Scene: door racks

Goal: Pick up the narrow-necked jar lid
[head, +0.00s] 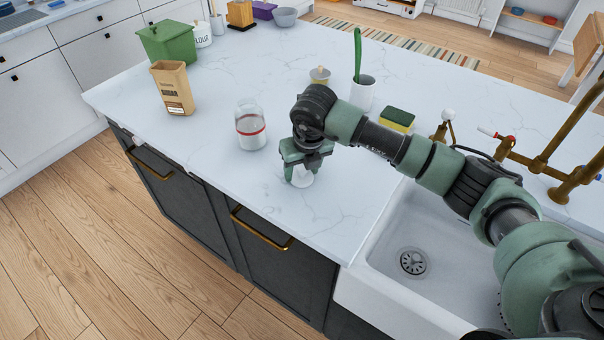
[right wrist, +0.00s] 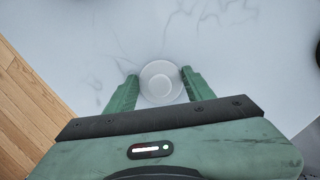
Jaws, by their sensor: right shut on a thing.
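The jar lid (right wrist: 161,82) is a round, white, glassy disc with a raised ring. In the right wrist view it lies between the two fingers of my right gripper (right wrist: 160,88), which is shut on it. In the head view my right gripper (head: 302,172) points down at the white counter, with the pale lid (head: 302,179) partly hidden under it. I cannot tell whether the lid still touches the counter. A clear jar (head: 250,127) with a red band and white contents stands upright to the left of the gripper. My left gripper is not in view.
A brown paper bag (head: 173,88) and a green bin (head: 167,42) stand at the back left of the counter (head: 215,100). A cup with a green brush (head: 361,92), a small pot (head: 319,76) and a sponge (head: 397,119) stand behind my arm. A sink (head: 385,290) is at right.

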